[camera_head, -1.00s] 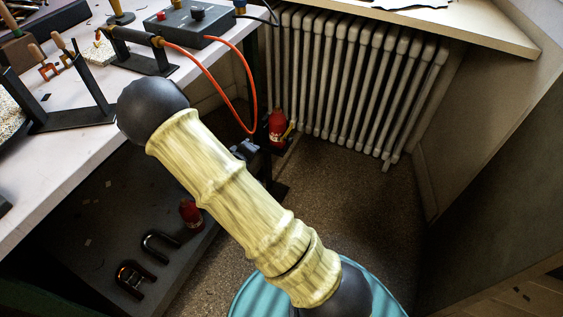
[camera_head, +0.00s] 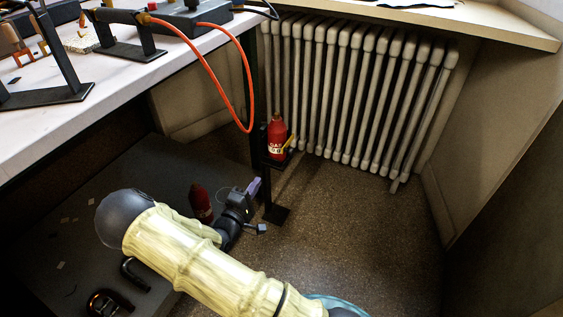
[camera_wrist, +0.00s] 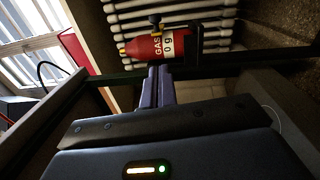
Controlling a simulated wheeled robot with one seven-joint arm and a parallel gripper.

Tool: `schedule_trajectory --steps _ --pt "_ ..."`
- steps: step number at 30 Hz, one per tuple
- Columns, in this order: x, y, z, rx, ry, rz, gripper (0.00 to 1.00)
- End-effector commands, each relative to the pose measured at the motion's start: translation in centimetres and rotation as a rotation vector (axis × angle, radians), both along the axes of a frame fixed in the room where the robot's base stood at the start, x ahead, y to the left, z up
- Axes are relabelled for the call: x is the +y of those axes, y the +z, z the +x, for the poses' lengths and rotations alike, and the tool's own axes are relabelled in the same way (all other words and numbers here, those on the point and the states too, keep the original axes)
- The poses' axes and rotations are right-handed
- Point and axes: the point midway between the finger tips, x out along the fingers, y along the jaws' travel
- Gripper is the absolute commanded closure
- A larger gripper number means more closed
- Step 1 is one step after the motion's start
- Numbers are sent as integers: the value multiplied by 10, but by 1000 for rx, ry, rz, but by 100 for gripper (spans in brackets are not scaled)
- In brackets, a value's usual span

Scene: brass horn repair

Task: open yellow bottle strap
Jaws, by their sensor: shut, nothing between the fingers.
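A red gas bottle (camera_head: 276,137) stands upright at the table leg, in front of the radiator. A yellow strap piece (camera_head: 291,144) shows at its right side; whether it is fastened is too small to tell. In the wrist view the bottle (camera_wrist: 143,47) lies across the picture, with white label and black band at its right part. My gripper (camera_head: 256,183) is below the bottle, apart from it in the head view. In the wrist view its two fingers (camera_wrist: 159,70) are together, pointing at the bottle, with nothing between them.
A second red bottle (camera_head: 200,203) is under the table, beside my arm. The table leg (camera_head: 256,110) and hanging orange hose (camera_head: 222,88) are close by. A radiator (camera_head: 350,95) stands behind. The floor (camera_head: 360,225) to the right is clear.

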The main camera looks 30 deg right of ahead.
Motion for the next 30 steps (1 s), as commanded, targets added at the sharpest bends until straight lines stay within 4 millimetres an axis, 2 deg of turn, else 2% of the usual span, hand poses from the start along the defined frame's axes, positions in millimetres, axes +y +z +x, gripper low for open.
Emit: schedule_trajectory --steps 8,22,30 --pt "-17 -2 13 -1 -3 2 100" --pt "-82 3 63 -4 -3 3 100" --pt "-112 9 58 -2 -2 3 100"
